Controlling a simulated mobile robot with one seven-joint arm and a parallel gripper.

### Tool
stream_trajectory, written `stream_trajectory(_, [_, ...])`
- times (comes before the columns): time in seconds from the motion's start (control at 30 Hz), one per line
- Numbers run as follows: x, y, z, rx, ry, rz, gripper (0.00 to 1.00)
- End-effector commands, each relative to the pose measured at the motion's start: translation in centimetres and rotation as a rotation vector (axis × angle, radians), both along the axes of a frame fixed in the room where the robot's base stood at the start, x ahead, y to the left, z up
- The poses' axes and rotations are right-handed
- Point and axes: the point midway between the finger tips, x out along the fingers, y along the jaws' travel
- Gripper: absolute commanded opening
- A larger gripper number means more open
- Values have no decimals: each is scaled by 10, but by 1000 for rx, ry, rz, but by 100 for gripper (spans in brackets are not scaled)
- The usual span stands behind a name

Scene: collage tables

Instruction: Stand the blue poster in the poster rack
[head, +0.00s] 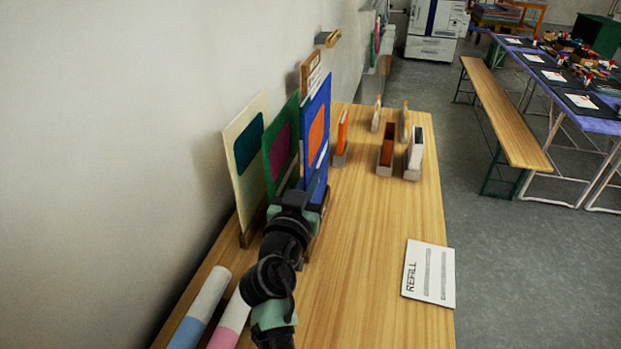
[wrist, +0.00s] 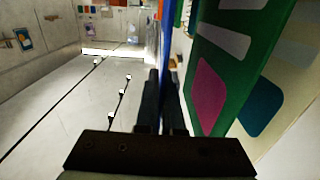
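The blue poster (head: 316,130), with an orange shape, stands upright at the right of a green poster (head: 281,150) and a cream poster (head: 243,150). In the wrist view the blue poster is a thin edge-on strip (wrist: 165,42) running between my fingers. My gripper (head: 300,192) is shut on its near edge, low down; the fingers show in the wrist view (wrist: 165,95). A little of the wooden poster rack (head: 246,239) shows under the cream poster. My arm hides much of the rack, and I cannot tell whether the blue poster's bottom edge sits in it.
Several small holders with cards, among them a brown one (head: 387,150), stand farther back on the wooden table (head: 370,290). A REFILL sheet (head: 429,272) lies at the right edge. Rolled tubes (head: 203,300) lie front left by the wall. The table's middle is clear.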

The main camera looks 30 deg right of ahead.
Motion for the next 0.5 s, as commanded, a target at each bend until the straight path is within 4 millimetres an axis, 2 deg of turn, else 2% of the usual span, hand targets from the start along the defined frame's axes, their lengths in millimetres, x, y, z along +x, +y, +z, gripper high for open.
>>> stream_trajectory(0.5, [0, 0, -19, -1, -1, 0, 0])
